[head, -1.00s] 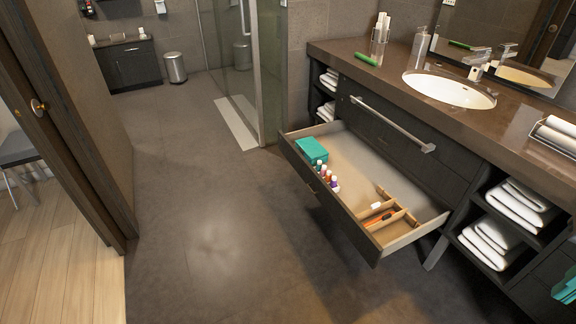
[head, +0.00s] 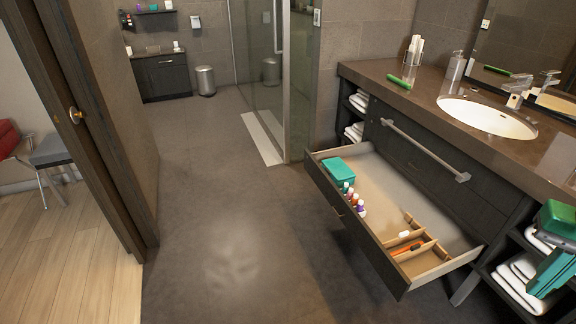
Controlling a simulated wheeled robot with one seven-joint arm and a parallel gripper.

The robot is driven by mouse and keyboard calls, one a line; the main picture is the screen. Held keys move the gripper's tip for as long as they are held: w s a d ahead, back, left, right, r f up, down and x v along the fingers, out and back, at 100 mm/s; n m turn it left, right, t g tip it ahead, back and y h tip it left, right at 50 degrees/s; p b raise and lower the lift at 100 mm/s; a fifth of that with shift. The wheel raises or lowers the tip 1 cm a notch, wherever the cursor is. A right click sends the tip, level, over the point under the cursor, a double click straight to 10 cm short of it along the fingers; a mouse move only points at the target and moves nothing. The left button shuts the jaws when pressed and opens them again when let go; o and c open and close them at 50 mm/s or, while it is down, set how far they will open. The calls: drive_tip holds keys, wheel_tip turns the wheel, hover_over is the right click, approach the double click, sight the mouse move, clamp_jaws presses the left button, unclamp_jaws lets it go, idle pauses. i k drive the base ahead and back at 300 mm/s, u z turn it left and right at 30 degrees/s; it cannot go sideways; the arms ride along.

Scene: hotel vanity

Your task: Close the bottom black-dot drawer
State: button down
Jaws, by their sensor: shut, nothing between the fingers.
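The bottom drawer (head: 330,190) of the dark vanity is pulled far out over the floor. Its front faces left and down in the head view, with small, indistinct dark marks on it. Inside are a teal box (head: 338,172), several small bottles (head: 353,200) and a wooden divider (head: 412,245) with an orange item. The upper drawer (head: 410,155), with a long metal bar handle, is shut. My teal gripper (head: 541,284) is at the right edge, in front of the towel shelves, shut and empty. It is right of the open drawer and apart from it.
The brown counter (head: 400,85) carries a sink (head: 487,117), a soap bottle and a green tube. White towels (head: 520,275) fill the open shelves at right. The floor (head: 230,220) left of the drawer is clear. A glass shower wall stands behind and a door frame at left.

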sight(395, 203)
drive_tip(key=u, duration=0.45)
drive_tip(key=i, duration=1.2)
drive_tip(key=u, duration=0.3)
